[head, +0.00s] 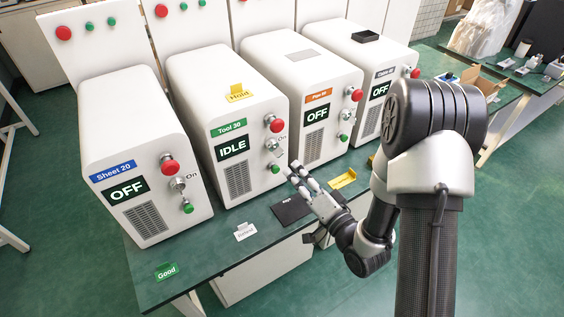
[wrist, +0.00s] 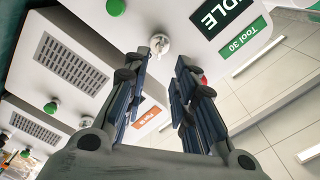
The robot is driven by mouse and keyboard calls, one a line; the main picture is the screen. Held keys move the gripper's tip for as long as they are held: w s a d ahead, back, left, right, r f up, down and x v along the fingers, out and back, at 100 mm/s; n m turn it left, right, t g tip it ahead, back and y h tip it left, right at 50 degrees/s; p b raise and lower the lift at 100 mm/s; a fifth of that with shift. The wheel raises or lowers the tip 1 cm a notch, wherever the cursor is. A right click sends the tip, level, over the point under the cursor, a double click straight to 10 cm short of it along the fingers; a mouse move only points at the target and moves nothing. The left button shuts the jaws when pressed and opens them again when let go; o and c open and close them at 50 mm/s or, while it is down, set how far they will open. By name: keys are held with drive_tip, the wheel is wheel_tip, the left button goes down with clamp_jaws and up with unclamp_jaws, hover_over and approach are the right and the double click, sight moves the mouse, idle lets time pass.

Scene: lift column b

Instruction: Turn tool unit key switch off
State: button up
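The tool unit (head: 225,115) is a white box with a green "Tool 30" label and a display reading "IDLE". Its silver key switch (head: 273,145) sits between a red button above and a green button below, with "On" printed beside it. In the wrist view the key switch (wrist: 160,43) appears just beyond the fingertips, roughly between them. My gripper (head: 297,172) is in front of the panel, slightly below and right of the switch. In the wrist view its fingers (wrist: 168,60) are apart with nothing between them. I cannot tell the exact distance to the switch.
The Sheet 20 unit (head: 120,150) stands left and the orange-labelled unit (head: 305,80) right, both reading "OFF". Another "OFF" unit (head: 365,70) stands farther right. A black plate (head: 291,210), a white tag (head: 245,231) and a yellow holder (head: 343,179) lie on the green bench (head: 215,262).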

sight(278, 152)
drive_tip(key=b+x, duration=0.1)
drive_tip(key=x, duration=0.7)
drive_tip(key=shift+w, duration=0.15)
drive_tip(key=shift+a, duration=0.15)
drive_tip(key=shift+c, duration=0.6)
clamp_jaws()
